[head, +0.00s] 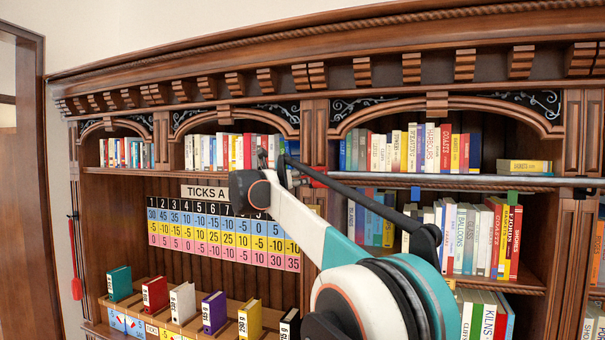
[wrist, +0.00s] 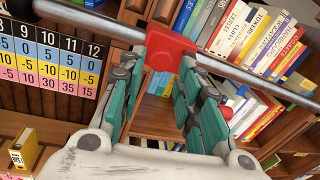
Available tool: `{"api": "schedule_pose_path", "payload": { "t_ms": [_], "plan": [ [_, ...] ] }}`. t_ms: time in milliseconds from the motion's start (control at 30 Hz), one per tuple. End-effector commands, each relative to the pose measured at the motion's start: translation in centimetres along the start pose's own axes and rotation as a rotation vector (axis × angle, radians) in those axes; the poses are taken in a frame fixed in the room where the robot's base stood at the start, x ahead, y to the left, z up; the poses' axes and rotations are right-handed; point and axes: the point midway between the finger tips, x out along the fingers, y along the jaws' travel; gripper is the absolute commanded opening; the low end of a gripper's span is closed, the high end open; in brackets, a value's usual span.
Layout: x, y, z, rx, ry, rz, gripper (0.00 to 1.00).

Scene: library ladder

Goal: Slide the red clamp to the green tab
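The red clamp (wrist: 166,48) sits on a grey metal rail (wrist: 270,86) in the wrist view. In the head view the clamp (head: 318,183) shows only as a small red patch beside my gripper (head: 285,168), at the rail's left part. In the wrist view my gripper (wrist: 160,68) is open, with one teal finger on each side of the clamp's near end. A gap shows between the fingers, and I cannot tell whether either touches the clamp. A green tab (head: 512,197) shows just below the rail at the right in the head view.
Shelves of books stand behind the rail, including a lying yellow book (head: 524,166). A number chart (head: 222,233) hangs left of the gripper. Below it a ledge holds several upright coloured books, one purple (head: 214,312). My arm hides part of the middle shelves.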

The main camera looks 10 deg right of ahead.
Motion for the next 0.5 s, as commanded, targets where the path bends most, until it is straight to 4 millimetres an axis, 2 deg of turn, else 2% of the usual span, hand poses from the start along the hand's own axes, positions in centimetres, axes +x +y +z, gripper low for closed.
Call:
{"api": "schedule_pose_path", "payload": {
  "t_ms": [33,200,500],
  "plan": [
    [1.0,-0.2,0.2,0.0,0.001,-0.003,0.32],
    [3.0,-0.1,0.1,0.0,0.0,-0.001,0.32],
    [4.0,0.0,0.0,0.001,0.0,0.0,0.32]
  ]
}}
